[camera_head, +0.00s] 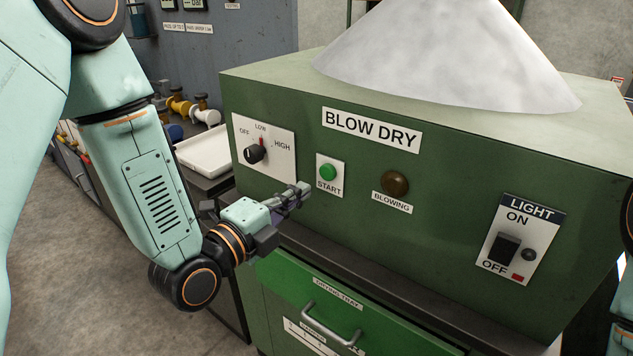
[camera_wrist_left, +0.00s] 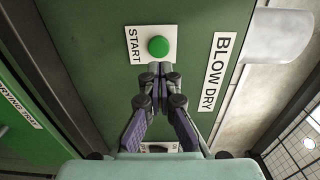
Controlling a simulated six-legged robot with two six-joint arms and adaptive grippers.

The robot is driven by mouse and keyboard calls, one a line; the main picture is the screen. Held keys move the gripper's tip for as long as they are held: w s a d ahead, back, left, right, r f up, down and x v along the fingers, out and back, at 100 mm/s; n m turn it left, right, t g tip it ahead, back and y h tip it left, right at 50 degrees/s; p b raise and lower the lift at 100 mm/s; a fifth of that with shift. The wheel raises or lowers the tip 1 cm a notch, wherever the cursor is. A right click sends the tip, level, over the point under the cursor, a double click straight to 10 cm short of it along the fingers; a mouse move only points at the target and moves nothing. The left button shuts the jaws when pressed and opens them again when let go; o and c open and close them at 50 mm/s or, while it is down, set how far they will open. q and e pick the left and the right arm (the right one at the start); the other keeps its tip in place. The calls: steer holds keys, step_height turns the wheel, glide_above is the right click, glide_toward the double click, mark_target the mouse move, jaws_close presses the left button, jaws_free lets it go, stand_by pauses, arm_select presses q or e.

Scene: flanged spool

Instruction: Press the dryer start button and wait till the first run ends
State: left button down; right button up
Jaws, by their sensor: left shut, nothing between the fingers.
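The green start button (camera_head: 328,172) sits on a white START plate on the front of the green blow dryer (camera_head: 452,190). The round BLOWING lamp (camera_head: 395,183) right of it looks dark brown and unlit. My left gripper (camera_head: 303,188) is shut and empty, its fingertips just left of and below the button. In the left wrist view the closed fingertips (camera_wrist_left: 160,68) lie close to the button's edge, and the button (camera_wrist_left: 158,46) shows uncovered. Contact cannot be told. My right gripper is not in view.
A black OFF/LOW/HIGH knob (camera_head: 254,153) is left of the button. A LIGHT switch (camera_head: 504,250) is at the right. A grey cone (camera_head: 445,50) stands on top. A drawer handle (camera_head: 331,324) sticks out below. A white tray (camera_head: 205,152) lies behind my left arm.

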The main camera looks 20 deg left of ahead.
mark_target(326, 173)
arm_select(q)
steer(key=shift+x, duration=2.9)
steer(key=shift+a, duration=0.1)
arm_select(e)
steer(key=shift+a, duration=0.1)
